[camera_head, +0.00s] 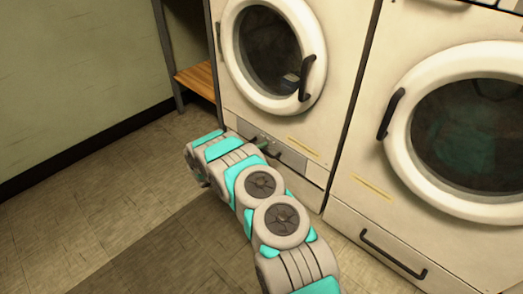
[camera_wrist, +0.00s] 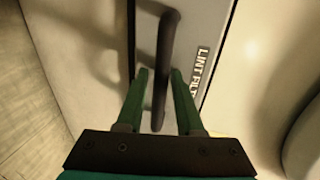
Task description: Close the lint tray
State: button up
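The lint tray (camera_head: 289,155) is a pale front panel low on the left machine. In the wrist view its front (camera_wrist: 198,50) carries a label reading "LINT FILT", partly cut off. Its dark bar handle (camera_wrist: 167,60) runs between the two green fingers of my gripper (camera_wrist: 160,90), with gaps showing on both sides. My gripper (camera_head: 264,145) is open at the tray front in the head view, where my arm hides part of the panel. I cannot tell how far the tray stands out.
The left machine's round door (camera_head: 316,75) is above the tray. A second machine (camera_head: 350,215) stands to the right, with its own round door and a lower handle (camera_head: 392,254). A shelf unit (camera_head: 198,78) stands behind left. The floor (camera_head: 60,235) at left is clear.

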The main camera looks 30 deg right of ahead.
jog(key=v, duration=0.7)
jog(key=shift+a, duration=0.4)
jog(key=shift+s, duration=0.1)
